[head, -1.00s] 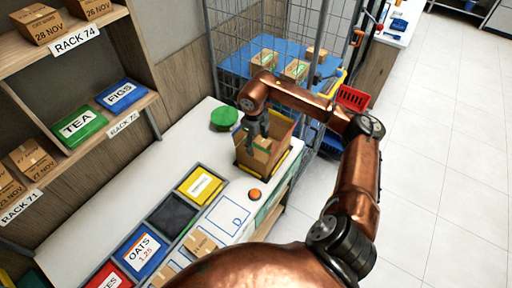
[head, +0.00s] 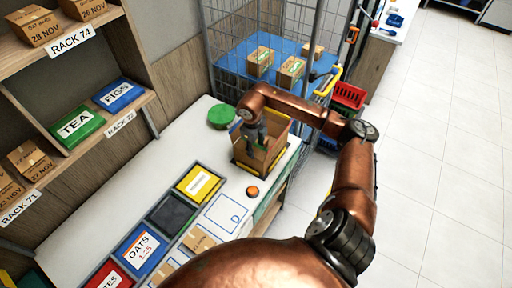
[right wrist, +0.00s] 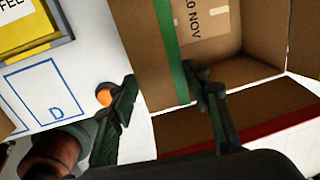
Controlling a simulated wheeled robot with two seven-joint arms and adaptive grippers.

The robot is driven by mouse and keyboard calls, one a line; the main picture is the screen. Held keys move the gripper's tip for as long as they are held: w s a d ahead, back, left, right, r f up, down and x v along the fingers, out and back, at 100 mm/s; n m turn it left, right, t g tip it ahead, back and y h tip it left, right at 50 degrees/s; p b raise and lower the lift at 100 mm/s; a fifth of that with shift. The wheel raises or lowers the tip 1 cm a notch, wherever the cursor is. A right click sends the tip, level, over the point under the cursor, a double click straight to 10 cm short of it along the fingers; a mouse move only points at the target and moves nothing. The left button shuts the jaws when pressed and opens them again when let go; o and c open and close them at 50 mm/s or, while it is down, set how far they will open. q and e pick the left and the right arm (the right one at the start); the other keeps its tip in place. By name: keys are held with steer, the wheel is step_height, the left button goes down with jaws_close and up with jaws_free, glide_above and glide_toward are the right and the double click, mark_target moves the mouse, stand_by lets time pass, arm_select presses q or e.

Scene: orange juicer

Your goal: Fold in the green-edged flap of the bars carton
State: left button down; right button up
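The open brown carton (head: 272,155) stands at the far right end of the white counter. In the right wrist view, a brown panel (right wrist: 138,45) ends in a green edge strip (right wrist: 176,65), and a red-edged panel (right wrist: 215,130) lies lower right. A brown face printed "0 NOV" (right wrist: 203,25) shows beyond the green strip. My right gripper (head: 253,140) is over the carton's left part. In the right wrist view its fingers (right wrist: 163,82) are apart, with the green strip's lower end close to the right finger; contact is unclear. My left gripper is out of view.
A green round object (head: 221,116) is behind the carton, and an orange ball-like object (head: 252,191) is in front. Framed bins, including a yellow one (head: 199,184), line the counter. A wire cage (head: 225,60) and a red basket (head: 348,96) stand beyond.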

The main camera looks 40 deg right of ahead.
mark_target(257, 150)
steer(key=c, duration=0.6)
steer(key=shift+w+d+f+y+b, duration=0.1)
steer(key=shift+d+f+y+b, duration=0.15)
steer(key=shift+y+b, duration=0.4)
steer(key=o, duration=1.2)
steer(key=shift+r, duration=0.1)
step_height(257, 150, up, 12)
steer(key=shift+f, duration=0.1)
